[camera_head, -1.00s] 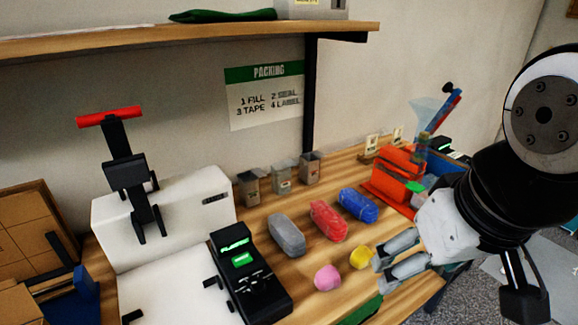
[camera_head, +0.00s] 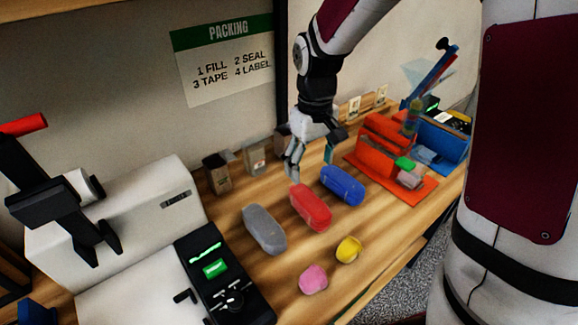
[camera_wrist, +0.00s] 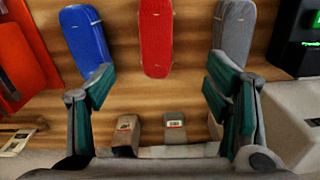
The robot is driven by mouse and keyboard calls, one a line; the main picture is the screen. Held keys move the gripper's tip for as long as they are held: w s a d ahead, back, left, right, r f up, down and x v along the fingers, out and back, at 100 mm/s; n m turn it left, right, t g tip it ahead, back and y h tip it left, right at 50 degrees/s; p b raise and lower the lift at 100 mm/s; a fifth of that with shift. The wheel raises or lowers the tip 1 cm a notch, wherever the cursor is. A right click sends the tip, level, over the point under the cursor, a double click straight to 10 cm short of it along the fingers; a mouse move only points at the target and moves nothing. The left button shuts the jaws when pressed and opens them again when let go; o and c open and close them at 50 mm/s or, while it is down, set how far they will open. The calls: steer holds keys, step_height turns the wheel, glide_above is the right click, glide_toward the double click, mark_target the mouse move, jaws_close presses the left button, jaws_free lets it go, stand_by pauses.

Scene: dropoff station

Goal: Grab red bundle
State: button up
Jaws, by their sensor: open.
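The red bundle (camera_head: 311,207) lies on the wooden table between the grey bundle (camera_head: 264,229) and the blue bundle (camera_head: 343,185). In the wrist view the red bundle (camera_wrist: 156,38) is at the top middle, ahead of and between the spread fingers, with the blue bundle (camera_wrist: 86,38) left and the grey bundle (camera_wrist: 234,32) right. My gripper (camera_head: 312,158) is open and empty, pointing down behind the red bundle's far end. In the wrist view my gripper (camera_wrist: 160,92) shows two wide-apart fingers with green pads, touching no bundle that I can make out.
A pink lump (camera_head: 313,280) and a yellow lump (camera_head: 348,249) lie nearer the front edge. An orange bin (camera_head: 384,143) is at right, a black keypad device (camera_head: 222,280) at left.

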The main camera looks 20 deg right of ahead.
mark_target(310, 199)
steer(key=f, duration=0.9)
steer(key=shift+w, duration=0.4)
steer(key=shift+s+d+f, duration=0.1)
steer(key=shift+d+f, duration=0.05)
steer(key=shift+f, duration=1.2)
steer(key=shift+s+d+f, duration=0.1)
steer(key=shift+d+f, duration=0.05)
steer(key=shift+f, duration=1.2)
steer(key=c, duration=1.3)
steer(key=shift+c, duration=0.2)
steer(key=shift+r, duration=0.15)
